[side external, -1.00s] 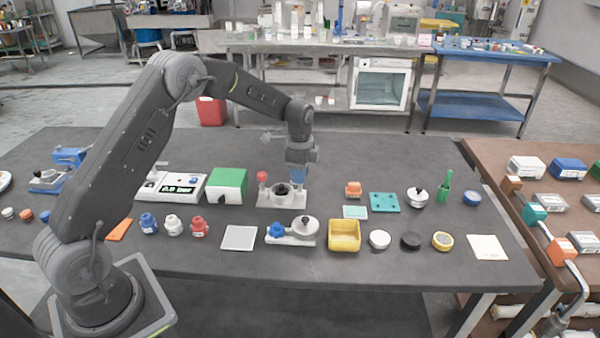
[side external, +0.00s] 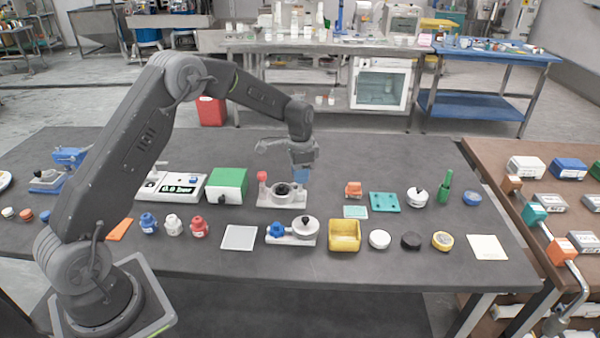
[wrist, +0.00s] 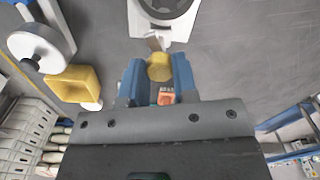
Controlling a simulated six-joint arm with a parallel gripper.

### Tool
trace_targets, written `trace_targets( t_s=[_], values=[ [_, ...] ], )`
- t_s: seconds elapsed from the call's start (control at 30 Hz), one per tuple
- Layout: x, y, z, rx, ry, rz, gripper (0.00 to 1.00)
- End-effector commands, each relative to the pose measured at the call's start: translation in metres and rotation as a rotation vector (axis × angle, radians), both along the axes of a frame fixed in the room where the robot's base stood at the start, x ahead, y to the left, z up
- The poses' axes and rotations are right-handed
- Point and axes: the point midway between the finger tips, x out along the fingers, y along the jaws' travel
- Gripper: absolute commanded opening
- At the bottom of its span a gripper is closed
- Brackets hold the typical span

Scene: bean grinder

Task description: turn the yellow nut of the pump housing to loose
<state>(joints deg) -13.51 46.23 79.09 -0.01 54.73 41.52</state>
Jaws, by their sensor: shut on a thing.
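The pump housing (side external: 270,201) is a pale grey block with a dark round opening, on the dark table; part of it shows at the top of the wrist view (wrist: 145,24). The yellow nut (wrist: 160,68) sits at the housing's near edge in the wrist view. My gripper (wrist: 156,64) is shut on the nut, with a blue finger on either side. In the side view my gripper (side external: 301,177) points down at the right end of the housing. The nut is hidden there.
An orange block (side external: 353,190) and teal plate (side external: 384,202) lie right. A yellow bin (side external: 345,235) is in front.

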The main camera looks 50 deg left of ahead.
Motion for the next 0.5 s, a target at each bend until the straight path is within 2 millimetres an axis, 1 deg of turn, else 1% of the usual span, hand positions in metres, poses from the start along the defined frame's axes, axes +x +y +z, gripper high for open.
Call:
trace_targets(
  t_s=[0.5],
  values=[
    [0.0007,-0.0006,0.0011,0.0,-0.003,0.489,0.03]
  ],
)
